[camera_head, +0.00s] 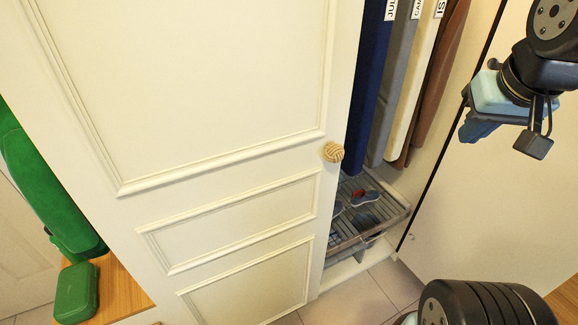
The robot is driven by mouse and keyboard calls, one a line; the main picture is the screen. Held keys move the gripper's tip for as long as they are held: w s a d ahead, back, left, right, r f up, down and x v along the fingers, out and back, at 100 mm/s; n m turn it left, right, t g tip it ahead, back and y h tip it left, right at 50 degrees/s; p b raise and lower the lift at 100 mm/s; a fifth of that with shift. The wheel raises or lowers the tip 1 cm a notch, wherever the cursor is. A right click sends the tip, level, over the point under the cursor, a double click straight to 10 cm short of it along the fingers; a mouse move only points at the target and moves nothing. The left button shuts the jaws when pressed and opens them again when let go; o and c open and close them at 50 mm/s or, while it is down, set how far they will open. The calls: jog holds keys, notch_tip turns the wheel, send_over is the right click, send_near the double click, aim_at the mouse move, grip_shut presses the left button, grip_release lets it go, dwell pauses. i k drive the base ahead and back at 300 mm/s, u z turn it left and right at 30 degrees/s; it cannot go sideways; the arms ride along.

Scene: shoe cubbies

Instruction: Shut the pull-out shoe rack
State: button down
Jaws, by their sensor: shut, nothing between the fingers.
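The pull-out shoe rack (393,208) is a grey slatted tray low in the open cupboard, to the right of the white door. Its front right corner sticks out above the cupboard floor, so it looks at least partly pulled out. Its left part is hidden behind the door. A dark shoe with a red inside (364,198) lies on it, with another dark shoe part at the door's edge. My gripper (474,131), light blue with dark blue fingers, is at the upper right. It is shut and empty, well apart from the rack and higher in the picture.
The white panelled door (225,170) with a woven round knob (333,152) fills the middle. Several labelled garment bags (405,85) hang above the rack. A pale panel (490,220) stands to the right. Tiled floor (350,295) is free in front. A green case (77,292) sits at the lower left.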

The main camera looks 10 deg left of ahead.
aim_at(341, 247)
jog(key=u, duration=1.4)
jog(key=k, duration=0.75)
jog(key=z, duration=0.85)
jog(key=i, duration=1)
jog(key=u, duration=0.15)
